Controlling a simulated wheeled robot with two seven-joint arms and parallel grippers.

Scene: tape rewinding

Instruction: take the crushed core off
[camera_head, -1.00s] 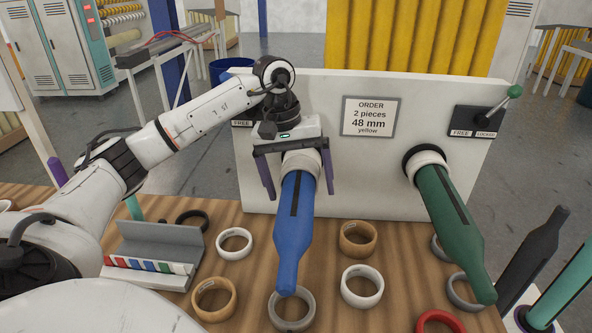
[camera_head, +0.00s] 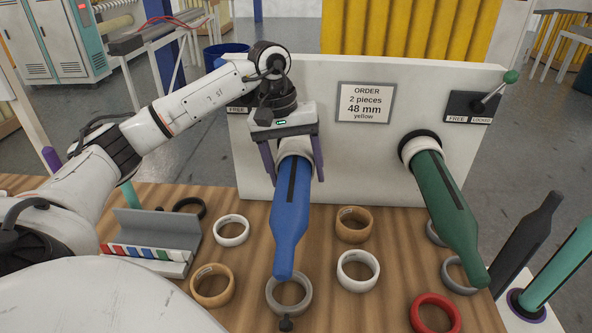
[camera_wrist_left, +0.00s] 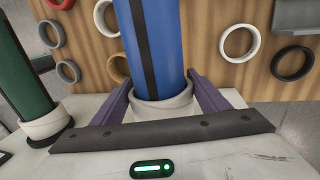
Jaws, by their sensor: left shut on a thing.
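A white core (camera_head: 296,146) sits around the base of the blue shaft (camera_head: 291,222), close to the pale panel. In the left wrist view the core (camera_wrist_left: 163,110) looks slightly uneven at its rim. My left gripper (camera_head: 295,175) has its purple fingers on either side of this core and is shut on it; the fingers also show in the left wrist view (camera_wrist_left: 162,85). Part of the core is hidden behind the gripper. A second white core (camera_head: 421,150) is around the base of the green shaft (camera_head: 449,222). My right gripper is not in view.
The panel (camera_head: 375,150) carries an order sign (camera_head: 365,103) and a green-knobbed lever (camera_head: 494,91). Loose white, tan, grey and red rings lie on the wooden table (camera_head: 330,305). A grey tray with coloured strips (camera_head: 150,238) stands at left. A dark shaft (camera_head: 528,245) stands at right.

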